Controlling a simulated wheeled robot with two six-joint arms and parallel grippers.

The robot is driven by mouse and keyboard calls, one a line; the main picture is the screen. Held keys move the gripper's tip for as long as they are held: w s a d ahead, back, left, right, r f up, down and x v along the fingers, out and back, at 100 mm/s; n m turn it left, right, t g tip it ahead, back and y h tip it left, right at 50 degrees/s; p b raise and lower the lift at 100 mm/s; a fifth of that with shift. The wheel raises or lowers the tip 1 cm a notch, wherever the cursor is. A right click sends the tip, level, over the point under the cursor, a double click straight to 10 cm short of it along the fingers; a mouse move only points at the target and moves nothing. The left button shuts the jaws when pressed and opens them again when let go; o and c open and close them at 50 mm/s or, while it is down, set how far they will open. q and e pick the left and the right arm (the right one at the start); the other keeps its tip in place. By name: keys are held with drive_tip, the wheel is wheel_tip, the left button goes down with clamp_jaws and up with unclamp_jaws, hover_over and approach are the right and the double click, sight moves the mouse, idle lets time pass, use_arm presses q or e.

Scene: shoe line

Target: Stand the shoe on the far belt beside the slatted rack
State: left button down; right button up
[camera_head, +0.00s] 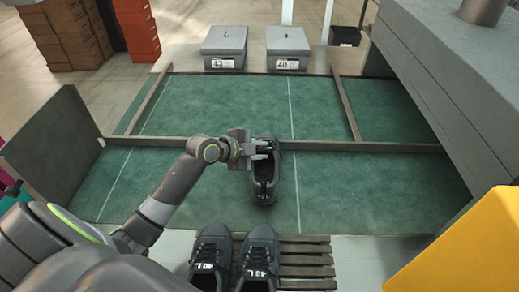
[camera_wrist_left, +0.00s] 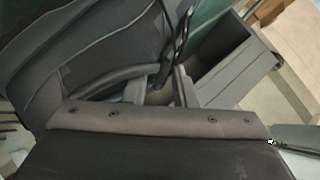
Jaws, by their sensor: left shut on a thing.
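A dark shoe (camera_head: 265,188) is at the middle of the green belt, just on the near side of the brown divider rail, and its upper end overlaps the rail in the head view. My left gripper (camera_head: 264,152) is shut on it near its upper end. I cannot tell whether its sole touches the belt. In the left wrist view the shoe (camera_wrist_left: 75,65) fills the upper left, close to the fingers. The slatted rack (camera_head: 306,258) is at the bottom of the head view, nearer than the belt. My right gripper is not in view.
Two dark shoes marked "40 L" (camera_head: 210,255) and "43 L" (camera_head: 258,258) stand side by side at the rack's left. Grey boxes marked 43 (camera_head: 224,43) and 40 (camera_head: 288,44) stand at the back. The green area beyond the rail (camera_head: 225,105) is clear. A grey housing (camera_head: 450,80) stands right.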

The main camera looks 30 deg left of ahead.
use_arm(q)
drive_tip(key=shift+f, duration=0.2)
drive_tip(key=c, duration=1.2)
unclamp_jaws()
drive_tip(key=shift+o, duration=0.2)
drive_tip(key=shift+r, duration=0.15)
drive_tip(key=shift+r, duration=0.2)
drive_tip(key=v, duration=1.2)
